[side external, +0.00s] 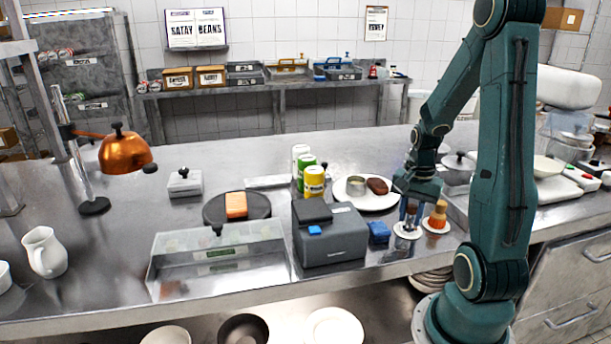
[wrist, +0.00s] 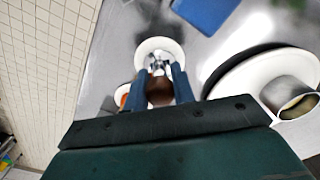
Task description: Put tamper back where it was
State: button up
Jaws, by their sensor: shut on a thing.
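The tamper has a dark brown handle (wrist: 160,92) and a shiny metal lower part. My gripper (wrist: 160,70) is shut on it, with one blue finger on each side of the handle. In the side external view my gripper (side external: 408,212) points down at the counter's front right, and the tamper (side external: 411,227) shows only in small part between the fingers. Its lower end is over or on a small white saucer (side external: 400,235); I cannot tell whether it touches. The saucer also shows in the wrist view (wrist: 146,47).
Just right stands an orange-topped brush-like item (side external: 438,214) on another white saucer. A blue block (side external: 379,232) and a grey machine (side external: 331,236) are to the left. Behind is a white plate (side external: 345,201) with a metal ring and a brown patty. The counter's front edge is near.

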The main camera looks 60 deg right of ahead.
aim_at(412, 206)
jog(key=o, duration=0.9)
notch_tip(412, 206, up, 12)
jog(key=shift+r, duration=0.1)
dwell(0.3)
dwell(0.5)
jog(key=shift+w+a+r+n+t, duration=0.15)
jog(key=shift+a+r+n+t, duration=0.9)
jog(key=shift+a+n, duration=2.5)
jog(key=shift+w+a+r+n+t, duration=0.15)
jog(key=shift+a+r+n+t, duration=0.85)
jog(key=shift+a+n, duration=2.6)
jog(key=shift+w+a+r+n+t, duration=0.15)
jog(key=shift+a+r+n+t, duration=1)
jog(key=shift+a, duration=4.05)
